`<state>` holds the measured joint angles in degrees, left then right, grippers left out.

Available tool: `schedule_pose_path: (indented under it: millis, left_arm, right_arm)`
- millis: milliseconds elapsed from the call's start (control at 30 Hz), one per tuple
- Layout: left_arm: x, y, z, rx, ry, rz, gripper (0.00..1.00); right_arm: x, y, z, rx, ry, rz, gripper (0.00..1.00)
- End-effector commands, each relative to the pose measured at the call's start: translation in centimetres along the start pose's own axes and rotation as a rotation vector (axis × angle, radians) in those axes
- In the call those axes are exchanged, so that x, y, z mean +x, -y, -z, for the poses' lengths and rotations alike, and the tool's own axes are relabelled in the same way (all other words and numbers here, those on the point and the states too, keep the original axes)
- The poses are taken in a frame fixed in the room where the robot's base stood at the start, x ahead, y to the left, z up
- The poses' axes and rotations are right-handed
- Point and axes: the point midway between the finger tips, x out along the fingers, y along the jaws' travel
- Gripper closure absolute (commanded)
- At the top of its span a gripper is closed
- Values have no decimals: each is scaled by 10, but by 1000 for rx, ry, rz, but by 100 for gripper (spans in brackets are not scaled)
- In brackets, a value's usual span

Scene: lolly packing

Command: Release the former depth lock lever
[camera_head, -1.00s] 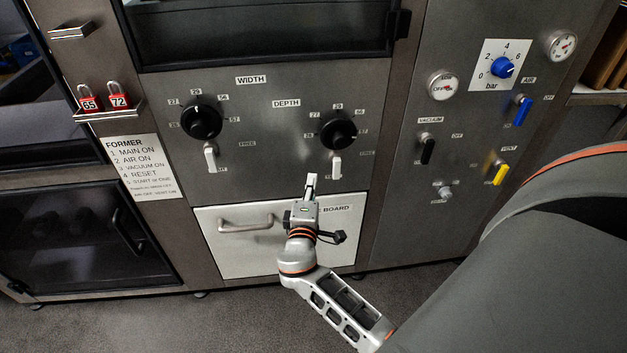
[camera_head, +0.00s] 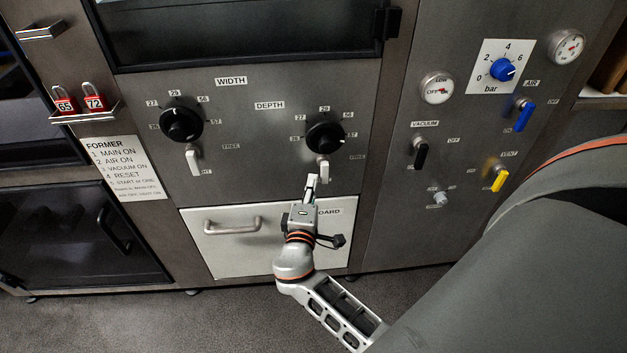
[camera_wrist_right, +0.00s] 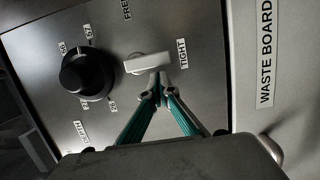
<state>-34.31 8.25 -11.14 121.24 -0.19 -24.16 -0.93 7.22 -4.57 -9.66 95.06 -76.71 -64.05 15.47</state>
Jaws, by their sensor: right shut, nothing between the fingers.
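The former depth lock lever (camera_head: 323,170) is a short white handle below the black DEPTH knob (camera_head: 325,139). In the right wrist view the lever (camera_wrist_right: 148,64) has its free end towards the TIGHT label (camera_wrist_right: 183,53), with the FREE label off to the other side. My right gripper (camera_head: 312,180) is just below and left of the lever in the head view, shut and empty. In the wrist view its fingertips (camera_wrist_right: 157,90) meet right beside the lever; I cannot tell whether they touch it. My left gripper is not in view.
A similar white lever (camera_head: 194,161) hangs below the WIDTH knob (camera_head: 181,124) to the left. The waste board drawer (camera_head: 270,255) with a bar handle (camera_head: 232,226) lies below. Black, blue and yellow valve levers sit on the right panel. Red padlocks (camera_head: 93,103) hang at left.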

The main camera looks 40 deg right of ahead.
Motion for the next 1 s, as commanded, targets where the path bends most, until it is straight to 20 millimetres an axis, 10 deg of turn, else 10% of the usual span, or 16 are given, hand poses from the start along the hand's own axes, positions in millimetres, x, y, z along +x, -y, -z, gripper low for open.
schedule_pose_path:
  millis: [1000]
  left_arm:
    - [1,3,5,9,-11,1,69]
  right_arm:
    - [6,1,-10,-42,2,-11,100]
